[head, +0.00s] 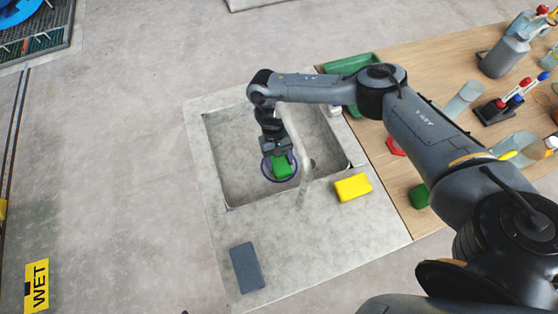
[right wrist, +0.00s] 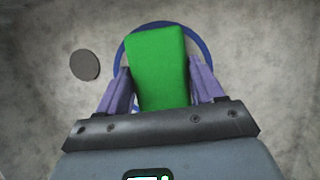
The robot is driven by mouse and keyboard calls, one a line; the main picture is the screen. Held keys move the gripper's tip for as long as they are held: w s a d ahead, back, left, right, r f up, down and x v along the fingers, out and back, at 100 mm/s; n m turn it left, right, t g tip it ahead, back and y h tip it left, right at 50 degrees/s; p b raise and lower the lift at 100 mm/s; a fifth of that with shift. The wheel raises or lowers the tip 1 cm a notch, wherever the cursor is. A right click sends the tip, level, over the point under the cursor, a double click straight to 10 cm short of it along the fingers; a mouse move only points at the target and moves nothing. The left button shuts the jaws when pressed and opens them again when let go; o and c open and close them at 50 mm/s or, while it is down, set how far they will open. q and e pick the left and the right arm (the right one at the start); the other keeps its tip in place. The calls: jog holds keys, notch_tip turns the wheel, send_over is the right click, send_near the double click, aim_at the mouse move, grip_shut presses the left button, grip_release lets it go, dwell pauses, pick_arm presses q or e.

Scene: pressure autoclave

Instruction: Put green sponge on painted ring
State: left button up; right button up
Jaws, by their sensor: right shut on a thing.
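The green sponge (head: 282,167) is between the fingers of my right gripper (head: 279,160) inside the sink basin. The right gripper is shut on it. In the right wrist view the green sponge (right wrist: 158,68) lies between the two purple fingers of the gripper (right wrist: 160,88). The painted ring (head: 265,173) is a dark blue circle on the basin floor. In the right wrist view the ring (right wrist: 207,52) shows around and behind the sponge, which covers part of it. I cannot tell whether the sponge touches the floor. My left gripper is not in view.
A faucet (head: 304,175) stands at the basin's front edge, close right of the gripper. A yellow sponge (head: 353,187) and a dark grey sponge (head: 247,267) lie on the sink surround. A round drain (right wrist: 84,65) is beside the ring. A cluttered wooden table (head: 440,70) stands at right.

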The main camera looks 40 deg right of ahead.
jog(key=shift+f, duration=0.1)
jog(key=o, duration=0.9)
jog(key=shift+o, duration=0.2)
jog(key=p+v, duration=0.2)
jog(key=v, duration=0.5)
jog(key=shift+w+r+p, duration=0.2)
jog(key=shift+r+p, duration=0.15)
jog(key=shift+p, duration=0.05)
